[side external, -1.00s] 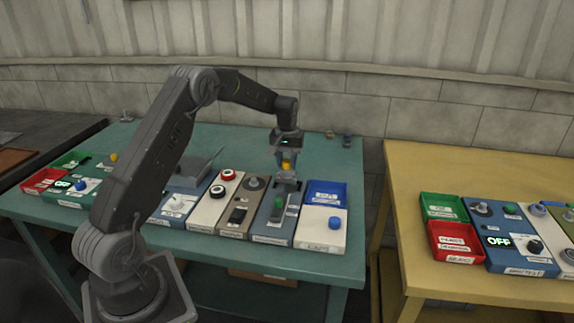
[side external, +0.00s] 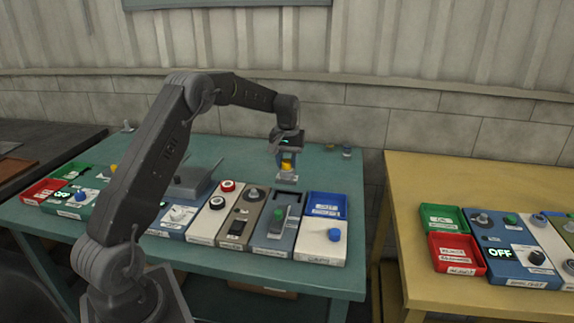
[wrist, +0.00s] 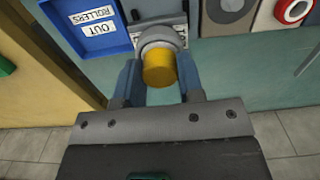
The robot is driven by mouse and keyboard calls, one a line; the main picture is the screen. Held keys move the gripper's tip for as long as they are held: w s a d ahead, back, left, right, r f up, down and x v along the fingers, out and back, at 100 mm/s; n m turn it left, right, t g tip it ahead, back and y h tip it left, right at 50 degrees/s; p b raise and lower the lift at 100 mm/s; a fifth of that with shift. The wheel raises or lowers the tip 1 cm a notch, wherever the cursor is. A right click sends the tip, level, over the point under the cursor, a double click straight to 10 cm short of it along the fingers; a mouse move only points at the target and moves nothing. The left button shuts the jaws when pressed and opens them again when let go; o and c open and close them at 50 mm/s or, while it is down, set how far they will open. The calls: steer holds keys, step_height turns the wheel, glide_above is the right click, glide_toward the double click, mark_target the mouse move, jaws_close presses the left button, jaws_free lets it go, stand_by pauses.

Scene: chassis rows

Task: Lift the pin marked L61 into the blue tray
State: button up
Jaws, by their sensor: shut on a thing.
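My gripper (side external: 287,160) is shut on a yellow-topped pin (side external: 286,168) and holds it above the back of a blue panel. In the wrist view the pin (wrist: 159,68) sits between the two blue fingers of my gripper (wrist: 160,74). A grey collar and a pale plate show at the pin's far end; I cannot read its marking. The blue tray (side external: 344,206) stands to the right of the pin, at the back of the end panel. In the wrist view the tray (wrist: 118,36) is at the upper left, with white labels. The tray's floor looks clear of pins.
A white panel with a blue knob (side external: 334,235) lies in front of the tray. The teal bench behind is mostly free. A yellow bench (side external: 430,180) stands right.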

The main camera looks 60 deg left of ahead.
step_height(320, 180, up, 6)
steer(key=shift+f, duration=0.25)
steer(key=w+d, duration=0.8)
steer(key=w, duration=0.1)
steer(key=shift+w+d+f, duration=0.1)
steer(key=shift+d+f, duration=0.05)
steer(key=shift+f, duration=2.35)
steer(key=shift+w+d+f, duration=0.1)
steer(key=shift+d+f, duration=0.05)
steer(key=shift+f, duration=2.3)
steer(key=shift+w+d+f, duration=0.1)
steer(key=shift+d+f, duration=0.05)
steer(key=shift+f, duration=2.35)
steer(key=o, duration=1.2)
step_height(320, 180, up, 14)
steer(key=shift+f, duration=0.1)
